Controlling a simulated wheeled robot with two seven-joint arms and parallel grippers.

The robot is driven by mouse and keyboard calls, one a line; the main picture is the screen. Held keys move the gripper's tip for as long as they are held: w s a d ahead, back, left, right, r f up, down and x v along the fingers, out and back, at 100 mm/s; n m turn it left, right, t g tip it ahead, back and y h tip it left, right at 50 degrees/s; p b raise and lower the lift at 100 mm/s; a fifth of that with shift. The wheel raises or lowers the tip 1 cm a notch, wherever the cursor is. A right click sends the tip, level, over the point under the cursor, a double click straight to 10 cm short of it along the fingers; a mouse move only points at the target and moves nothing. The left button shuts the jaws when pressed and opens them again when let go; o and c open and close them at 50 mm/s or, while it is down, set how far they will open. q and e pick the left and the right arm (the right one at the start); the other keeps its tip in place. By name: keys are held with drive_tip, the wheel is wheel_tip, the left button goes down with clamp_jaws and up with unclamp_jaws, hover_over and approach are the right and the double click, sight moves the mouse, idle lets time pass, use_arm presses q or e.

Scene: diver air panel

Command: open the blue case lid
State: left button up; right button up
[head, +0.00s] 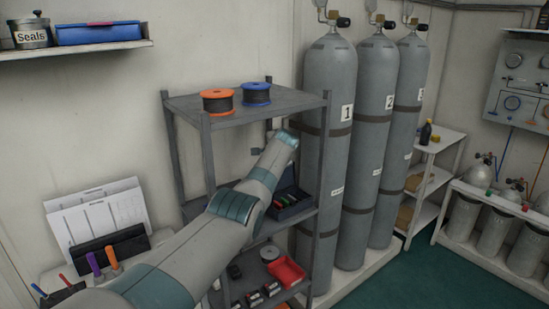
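A dark navy-blue case (291,212) sits on the middle shelf of the grey rack. Its inside shows, with small red and green items in it. A dark panel that looks like its lid stands up at its back, partly hidden by my arm. A brighter blue case (98,35) with its lid down lies on the wall shelf at upper left. My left arm comes in from the lower left and reaches across the rack, in front of the navy case's left part. My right gripper is not in view.
The rack (322,150) has posts and a top shelf with an orange reel (217,101) and a blue reel (256,94). A red tray (287,271) is on the lower shelf. Tall grey cylinders (331,90) stand close at right. Papers and tools are at lower left.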

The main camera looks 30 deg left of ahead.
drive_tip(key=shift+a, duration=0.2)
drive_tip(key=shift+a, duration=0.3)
use_arm(q)
drive_tip(key=shift+f, duration=0.1)
drive_tip(key=shift+s+d, duration=0.2)
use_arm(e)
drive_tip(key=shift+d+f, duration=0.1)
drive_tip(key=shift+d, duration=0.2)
